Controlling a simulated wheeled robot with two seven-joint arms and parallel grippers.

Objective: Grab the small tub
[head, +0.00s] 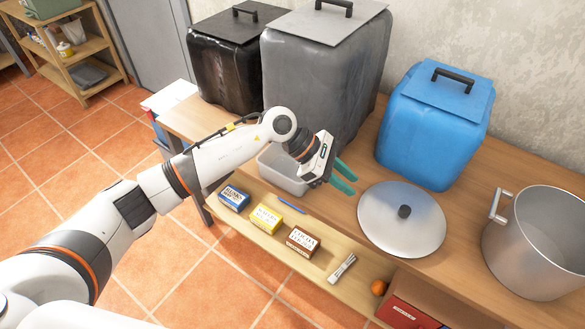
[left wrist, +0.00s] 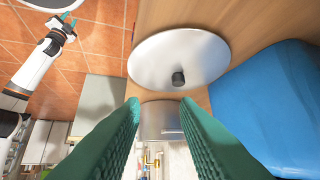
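The small tub (head: 277,177) is a pale grey, open-topped box on the wooden bench, in front of the large grey container. My left wrist and hand hide part of it in the head view. My left gripper (head: 346,178) is just right of the tub and above the bench, its green fingers pointing right, away from the tub. In the left wrist view its fingers (left wrist: 160,110) stand apart with nothing between them. The tub does not show in that view. My right gripper (left wrist: 68,19) shows small at the top left of the left wrist view, its fingers apart and empty.
A round metal lid (head: 385,229) lies right of my left gripper, with a metal pot (head: 540,240) beyond. Blue (head: 435,125), grey (head: 325,75) and black (head: 228,65) containers stand behind. Small boxes (head: 265,217) and an orange (head: 378,287) are on the lower front shelf.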

